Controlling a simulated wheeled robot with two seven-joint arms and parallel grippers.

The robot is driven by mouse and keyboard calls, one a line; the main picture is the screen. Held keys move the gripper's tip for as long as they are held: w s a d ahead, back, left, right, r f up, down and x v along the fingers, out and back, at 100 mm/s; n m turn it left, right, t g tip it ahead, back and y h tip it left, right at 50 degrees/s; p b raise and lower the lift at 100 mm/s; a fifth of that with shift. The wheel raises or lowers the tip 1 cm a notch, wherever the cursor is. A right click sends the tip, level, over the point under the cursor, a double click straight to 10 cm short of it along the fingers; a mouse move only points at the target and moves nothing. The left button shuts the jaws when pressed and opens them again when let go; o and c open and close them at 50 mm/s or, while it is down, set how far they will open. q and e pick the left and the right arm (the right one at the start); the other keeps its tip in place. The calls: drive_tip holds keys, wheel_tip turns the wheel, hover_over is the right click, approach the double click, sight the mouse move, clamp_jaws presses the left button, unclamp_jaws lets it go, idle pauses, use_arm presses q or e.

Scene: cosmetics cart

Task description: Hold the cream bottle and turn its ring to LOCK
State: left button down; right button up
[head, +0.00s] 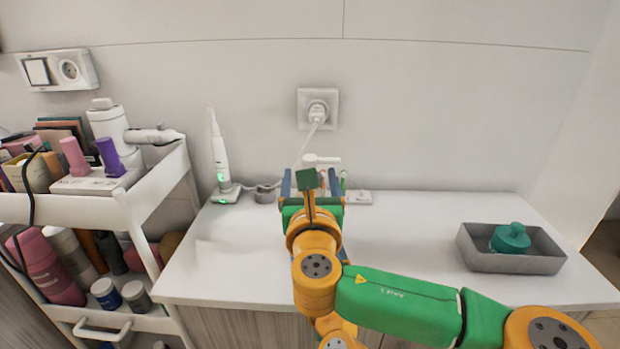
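A white pump head (321,160), seemingly the top of the cream bottle, shows just above my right gripper at the back of the white counter. The bottle's body and its ring are mostly hidden behind the gripper, so the ring's setting cannot be read. My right gripper (314,181) reaches in from the right and points toward the wall. Its two dark blue fingers stand apart on either side of the bottle's place. Whether they touch the bottle is hidden. My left gripper is not in view.
A toothbrush on a charger (220,160) stands left of my gripper. A plug with a cable sits in the wall socket (318,108). A grey tray (480,257) holds a teal lidded jar (510,238) at right. A loaded white cart (150,190) stands left. The counter's front left is clear.

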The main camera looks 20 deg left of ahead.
clamp_jaws()
drive_tip(key=shift+w, duration=0.1)
drive_tip(key=shift+n+y, duration=0.3)
drive_tip(key=shift+y, duration=0.1)
drive_tip(key=n+g+y, duration=0.2)
drive_tip(key=y, duration=0.1)
drive_tip(key=shift+n+g+y, duration=1.7)
drive_tip(key=shift+y, duration=0.2)
drive_tip(key=shift+g, duration=0.3)
unclamp_jaws()
